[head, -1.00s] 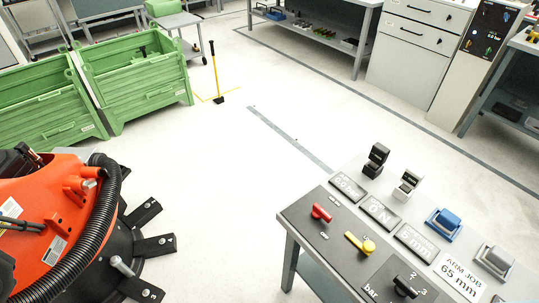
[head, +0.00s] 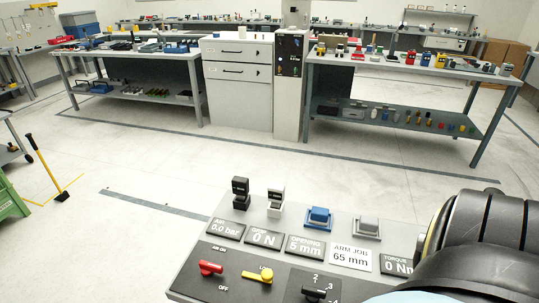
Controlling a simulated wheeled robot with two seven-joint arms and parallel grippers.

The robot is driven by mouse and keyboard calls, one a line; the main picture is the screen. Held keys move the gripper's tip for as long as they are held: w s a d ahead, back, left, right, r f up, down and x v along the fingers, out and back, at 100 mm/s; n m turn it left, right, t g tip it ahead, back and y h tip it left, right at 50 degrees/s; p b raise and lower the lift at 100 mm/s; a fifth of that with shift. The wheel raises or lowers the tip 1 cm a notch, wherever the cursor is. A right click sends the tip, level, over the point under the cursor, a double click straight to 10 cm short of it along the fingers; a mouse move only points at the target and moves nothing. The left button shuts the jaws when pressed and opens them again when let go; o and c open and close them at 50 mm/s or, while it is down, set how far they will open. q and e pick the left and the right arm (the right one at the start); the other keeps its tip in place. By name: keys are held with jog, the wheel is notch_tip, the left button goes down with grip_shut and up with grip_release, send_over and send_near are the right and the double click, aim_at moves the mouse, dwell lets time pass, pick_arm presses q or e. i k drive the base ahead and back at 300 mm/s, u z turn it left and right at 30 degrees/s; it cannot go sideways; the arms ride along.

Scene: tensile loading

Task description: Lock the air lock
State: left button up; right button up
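The control panel (head: 196,283) stands at the bottom of the head view. A red lever (head: 211,268) lies roughly sideways on its dark plate, between the printed words AIR ON above and OFF below. The air sign (head: 225,229) reads 0.0 bar. Neither gripper is in view.
Black and white upright switches (head: 241,193), a blue button (head: 319,217) and a grey button (head: 367,228) stand behind the signs. A large dark rounded body (head: 485,235) covers the panel's right end. Open floor lies behind, before the workbenches (head: 130,52) and a drawer cabinet (head: 237,80).

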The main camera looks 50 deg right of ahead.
aim_at(267, 276)
jog(key=z, duration=1.4)
